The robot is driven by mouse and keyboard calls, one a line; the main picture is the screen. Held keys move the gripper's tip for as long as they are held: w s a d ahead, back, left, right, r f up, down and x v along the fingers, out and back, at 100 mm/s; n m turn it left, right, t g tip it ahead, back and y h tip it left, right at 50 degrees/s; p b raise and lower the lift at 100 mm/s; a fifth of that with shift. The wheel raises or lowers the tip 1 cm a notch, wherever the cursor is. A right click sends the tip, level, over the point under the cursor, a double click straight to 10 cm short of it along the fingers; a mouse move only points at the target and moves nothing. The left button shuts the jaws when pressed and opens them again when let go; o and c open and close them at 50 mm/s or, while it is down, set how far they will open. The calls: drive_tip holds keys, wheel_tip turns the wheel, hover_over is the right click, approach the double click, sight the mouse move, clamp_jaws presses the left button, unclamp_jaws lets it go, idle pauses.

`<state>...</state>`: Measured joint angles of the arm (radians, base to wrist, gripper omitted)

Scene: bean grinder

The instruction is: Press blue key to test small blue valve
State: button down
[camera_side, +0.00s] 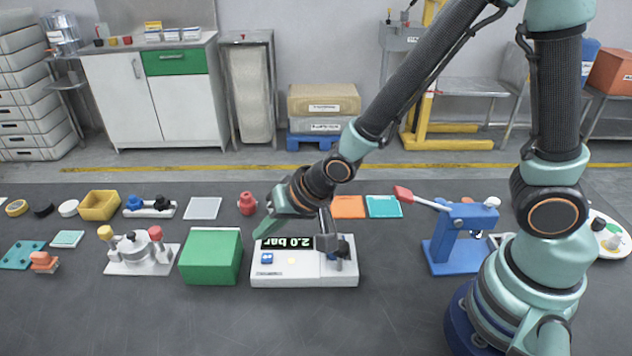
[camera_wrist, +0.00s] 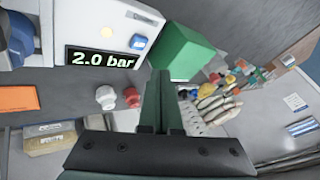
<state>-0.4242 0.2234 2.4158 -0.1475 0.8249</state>
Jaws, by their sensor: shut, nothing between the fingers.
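A white tester box (camera_side: 304,280) stands on the dark table, its display (camera_side: 287,243) reading 2.0 bar. Its blue key (camera_side: 266,258) is at the left front, with a pale yellow key (camera_side: 291,261) beside it. In the wrist view the blue key (camera_wrist: 138,42) lies up and left of my fingertips. My gripper (camera_side: 258,234) is shut and empty, tilted down above the box's left end, apart from the key. It also shows in the wrist view (camera_wrist: 160,75). A dark part (camera_side: 342,248) sits at the box's right end; I cannot tell whether it is the small blue valve.
A green block (camera_side: 211,256) stands close left of the tester. A red knobbed part (camera_side: 247,203) is behind it. A blue press with a red handle (camera_side: 460,236) is right. The front table is clear.

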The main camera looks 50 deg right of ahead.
drive_tip(key=shift+r, duration=0.85)
drive_tip(key=shift+d+r, duration=0.15)
drive_tip(key=s+d+r+n+h, duration=0.1)
drive_tip(key=s+d+r+n, duration=0.1)
drive_tip(key=s+d+r, duration=0.2)
drive_tip(key=s+d+r+n+g+h, duration=0.1)
drive_tip(key=s+d+r, duration=0.4)
drive_tip(key=d+r, duration=0.5)
drive_tip(key=d+n+h, duration=0.1)
drive_tip(key=d, duration=0.2)
drive_tip(key=shift+s+r+n, duration=0.2)
drive_tip(key=shift+s+n, duration=0.05)
drive_tip(key=shift+n, duration=0.05)
idle(1.7)
